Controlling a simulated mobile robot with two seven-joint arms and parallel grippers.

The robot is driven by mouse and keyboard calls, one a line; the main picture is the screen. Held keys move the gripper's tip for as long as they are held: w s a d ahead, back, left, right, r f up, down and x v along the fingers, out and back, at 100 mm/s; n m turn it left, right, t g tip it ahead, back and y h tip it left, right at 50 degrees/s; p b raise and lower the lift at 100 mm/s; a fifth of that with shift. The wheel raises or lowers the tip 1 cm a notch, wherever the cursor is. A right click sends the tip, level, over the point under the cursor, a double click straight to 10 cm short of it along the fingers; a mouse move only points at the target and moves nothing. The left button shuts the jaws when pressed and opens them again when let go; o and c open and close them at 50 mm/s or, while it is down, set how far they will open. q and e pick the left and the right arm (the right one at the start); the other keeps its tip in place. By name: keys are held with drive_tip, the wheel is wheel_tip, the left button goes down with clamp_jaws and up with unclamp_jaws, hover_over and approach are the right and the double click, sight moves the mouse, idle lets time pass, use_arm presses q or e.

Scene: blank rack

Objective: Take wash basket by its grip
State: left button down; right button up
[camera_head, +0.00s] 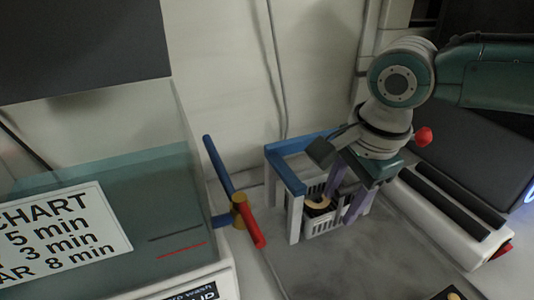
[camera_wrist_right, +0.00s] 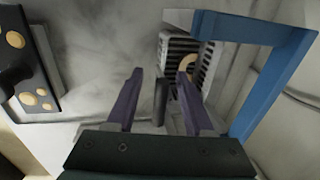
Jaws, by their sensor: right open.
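The wash basket (camera_head: 324,224) is white and slotted and stands inside a blue-topped frame with pale legs. A tan ring-shaped part lies in it. My right gripper (camera_head: 347,200) points down over the basket's right side, its purple fingers apart. In the right wrist view the slotted basket (camera_wrist_right: 205,65) shows beyond the fingers, partly covered by one of them. A dark upright bar (camera_wrist_right: 160,100) shows between the open fingers (camera_wrist_right: 159,76); it looks like the basket's grip, and I cannot tell whether either finger touches it. My left gripper is not in view.
The blue frame (camera_head: 305,143) stands close around the basket. A clear tank (camera_head: 150,215) with a time chart and a red-and-blue valve handle (camera_head: 240,208) are on the left. A white unit with dark slots (camera_head: 440,205) is on the right.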

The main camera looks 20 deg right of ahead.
drive_tip(key=shift+w+f, duration=0.2)
drive_tip(key=shift+f, duration=0.45)
clamp_jaws()
idle(0.9)
